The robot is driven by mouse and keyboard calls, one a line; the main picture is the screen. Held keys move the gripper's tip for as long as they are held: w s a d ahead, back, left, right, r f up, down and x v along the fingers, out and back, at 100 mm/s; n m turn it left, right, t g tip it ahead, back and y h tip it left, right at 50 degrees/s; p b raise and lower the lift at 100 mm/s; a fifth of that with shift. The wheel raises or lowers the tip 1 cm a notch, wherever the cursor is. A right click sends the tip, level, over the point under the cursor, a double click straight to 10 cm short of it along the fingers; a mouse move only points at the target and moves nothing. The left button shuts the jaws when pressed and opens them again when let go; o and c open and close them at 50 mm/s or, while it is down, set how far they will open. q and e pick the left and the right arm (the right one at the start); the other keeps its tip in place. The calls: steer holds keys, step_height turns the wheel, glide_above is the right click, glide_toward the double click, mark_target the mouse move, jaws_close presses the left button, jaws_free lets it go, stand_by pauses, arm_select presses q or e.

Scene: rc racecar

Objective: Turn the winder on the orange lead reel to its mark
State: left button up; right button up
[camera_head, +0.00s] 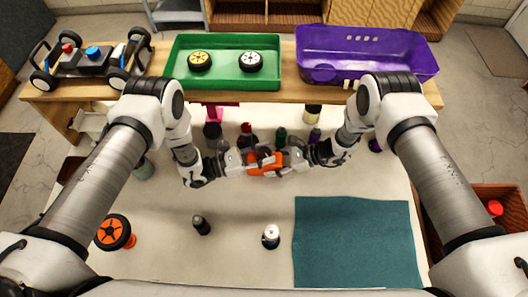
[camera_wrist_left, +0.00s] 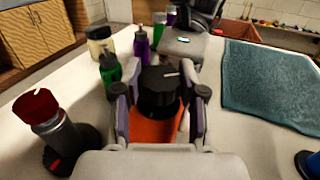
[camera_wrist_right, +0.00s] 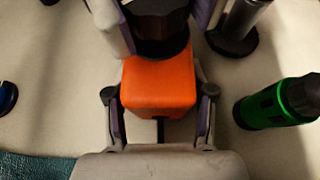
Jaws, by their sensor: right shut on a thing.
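The orange lead reel (camera_head: 265,168) is held above the table between my two grippers. It has an orange box-like body (camera_wrist_right: 158,85) and a black faceted winder (camera_wrist_left: 158,95) with a white line on its top. My right gripper (camera_wrist_right: 158,100) is shut on the orange body, one finger on each side. My left gripper (camera_wrist_left: 162,100) has its fingers on either side of the black winder and looks open, with small gaps beside it. The mark to be met on the body cannot be made out.
Several bottles, one green (camera_wrist_right: 275,103), stand behind the grippers. A teal mat (camera_head: 355,240) lies front right and an orange-and-black wheel-like thing (camera_head: 114,232) front left. A shelf behind holds a green tray (camera_head: 225,81) and a purple bin (camera_head: 370,70).

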arm_select(q)
steer(key=shift+m+g, duration=0.3)
steer(key=shift+g, duration=0.2)
steer(key=shift+m+g+h, duration=0.4)
steer(key=shift+m+g, duration=0.4)
steer(key=shift+g, duration=0.4)
steer(key=shift+m+g, duration=2)
steer(key=shift+g, duration=1.3)
steer(key=o, duration=1.2)
steer(key=shift+c, duration=0.2)
